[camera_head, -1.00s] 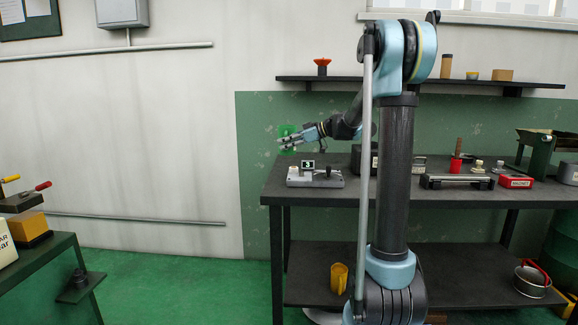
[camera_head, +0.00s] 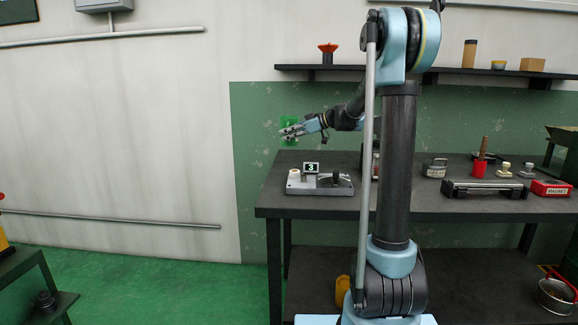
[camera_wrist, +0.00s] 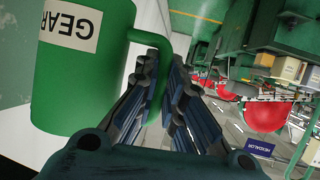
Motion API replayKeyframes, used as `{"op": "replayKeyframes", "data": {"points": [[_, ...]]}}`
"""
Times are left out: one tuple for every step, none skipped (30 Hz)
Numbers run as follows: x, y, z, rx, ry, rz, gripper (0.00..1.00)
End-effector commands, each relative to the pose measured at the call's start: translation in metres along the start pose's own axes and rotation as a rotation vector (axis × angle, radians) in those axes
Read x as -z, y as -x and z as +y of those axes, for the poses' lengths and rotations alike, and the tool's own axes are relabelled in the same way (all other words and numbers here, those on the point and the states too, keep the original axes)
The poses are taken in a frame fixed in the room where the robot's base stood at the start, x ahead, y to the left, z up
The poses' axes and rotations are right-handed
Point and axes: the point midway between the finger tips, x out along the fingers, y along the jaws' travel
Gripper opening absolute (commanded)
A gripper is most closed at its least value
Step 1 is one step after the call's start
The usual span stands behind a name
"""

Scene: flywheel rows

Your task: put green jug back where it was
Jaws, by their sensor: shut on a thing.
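The green jug (camera_wrist: 85,75) fills the left of the wrist view, with a white label reading "GEAR". Its handle (camera_wrist: 150,38) lies between the fingers of my gripper (camera_wrist: 165,75), which is shut on it. In the head view the jug (camera_head: 288,124) shows small and green against the wall. My gripper (camera_head: 292,131) partly covers it there. The jug is held in the air above the left end of the dark workbench (camera_head: 330,208), clear of its top.
A grey device with a display reading "3" (camera_head: 311,168) stands on the bench below the jug. A wall shelf (camera_head: 450,72) runs above.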

Motion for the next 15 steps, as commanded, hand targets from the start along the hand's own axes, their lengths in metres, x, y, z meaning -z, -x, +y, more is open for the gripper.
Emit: {"op": "replayKeyframes", "data": {"points": [[-0.004,-0.002,0.0,0.0,0.0,0.0,0.0],[-0.008,-0.003,0.0,0.0,0.0,0.0,0.0],[-0.014,-0.006,0.0,0.0,0.0,0.0,0.0],[-0.018,-0.007,0.0,0.0,0.0,0.0,0.0],[-0.023,-0.009,0.0,0.0,0.0,0.0,0.0],[-0.029,-0.012,-0.001,0.0,0.0,0.0,0.0],[-0.033,-0.013,-0.001,0.0,0.0,0.0,0.0],[-0.037,-0.015,-0.001,0.0,0.0,0.0,0.0],[-0.041,-0.017,-0.001,0.0,0.0,0.0,0.0],[-0.044,-0.018,-0.001,0.0,0.0,0.0,0.0],[-0.047,-0.019,-0.002,0.0,0.0,0.0,0.0],[-0.049,-0.02,-0.002,0.0,0.0,0.0,0.0],[-0.051,-0.02,-0.002,0.0,0.0,0.0,0.0],[-0.051,-0.021,-0.002,0.0,0.0,0.0,0.0],[-0.053,-0.021,-0.002,0.0,0.0,0.0,0.0]]}}
